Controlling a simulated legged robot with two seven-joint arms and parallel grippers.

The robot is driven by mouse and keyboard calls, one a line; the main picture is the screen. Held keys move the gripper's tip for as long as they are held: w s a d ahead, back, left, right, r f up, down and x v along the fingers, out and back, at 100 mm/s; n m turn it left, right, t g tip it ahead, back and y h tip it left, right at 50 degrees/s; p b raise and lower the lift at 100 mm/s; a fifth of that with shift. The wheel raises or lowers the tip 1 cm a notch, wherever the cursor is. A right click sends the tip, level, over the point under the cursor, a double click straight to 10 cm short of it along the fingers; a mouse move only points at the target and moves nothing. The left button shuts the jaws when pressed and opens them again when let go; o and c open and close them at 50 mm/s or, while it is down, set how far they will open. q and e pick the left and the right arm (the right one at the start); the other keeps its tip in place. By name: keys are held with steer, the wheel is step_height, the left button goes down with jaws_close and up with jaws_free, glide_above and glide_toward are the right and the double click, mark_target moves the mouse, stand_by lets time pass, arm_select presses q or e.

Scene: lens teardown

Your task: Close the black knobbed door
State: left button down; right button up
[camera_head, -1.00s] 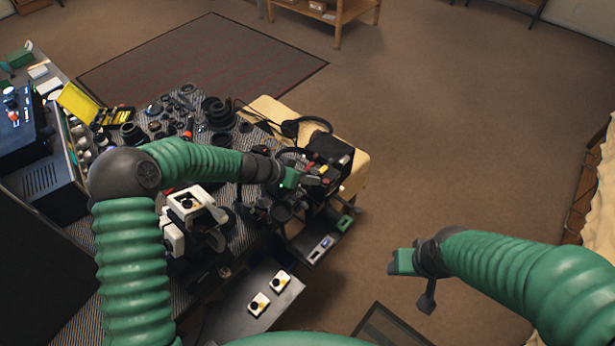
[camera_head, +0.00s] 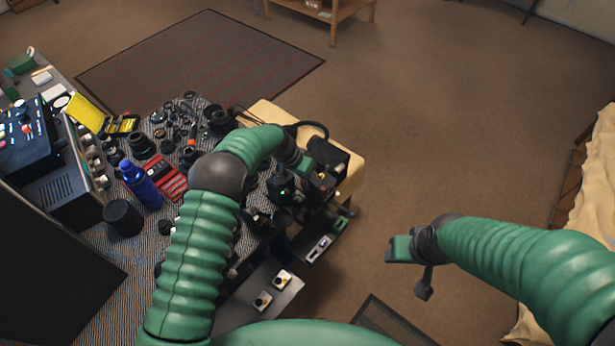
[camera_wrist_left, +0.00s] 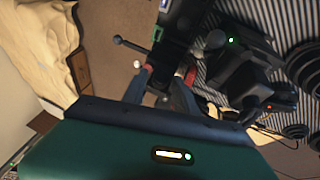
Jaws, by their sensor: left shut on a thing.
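My left gripper (camera_head: 320,182) is at the right end of the cluttered table, just in front of a black box (camera_head: 330,155). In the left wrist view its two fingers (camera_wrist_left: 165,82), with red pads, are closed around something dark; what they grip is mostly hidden. A dark panel (camera_wrist_left: 178,38) lies just beyond the fingers there. I cannot clearly pick out the black knobbed door; it may be this dark panel or part of the black equipment at the gripper. My right gripper (camera_head: 400,250) hangs over open floor, apart from everything; its finger gap is not clear.
A blue bottle (camera_head: 140,184), a red case (camera_head: 165,175) and lens parts crowd the striped table. The carpet (camera_head: 450,130) to the right is clear.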

arm_select(q)
steer(key=shift+w+d+g+y+b, duration=0.3)
steer(key=shift+w+g+y+b, duration=0.25)
steer(key=shift+b, duration=0.8)
steer(key=shift+r+g+b, duration=0.15)
steer(key=shift+g+b, duration=0.1)
steer(key=shift+b, duration=0.05)
steer(key=shift+r, duration=0.1)
steer(key=shift+d, duration=0.1)
steer(key=c, duration=1.4)
jaws_free()
steer(key=shift+o, duration=0.8)
steer(key=shift+w, duration=0.15)
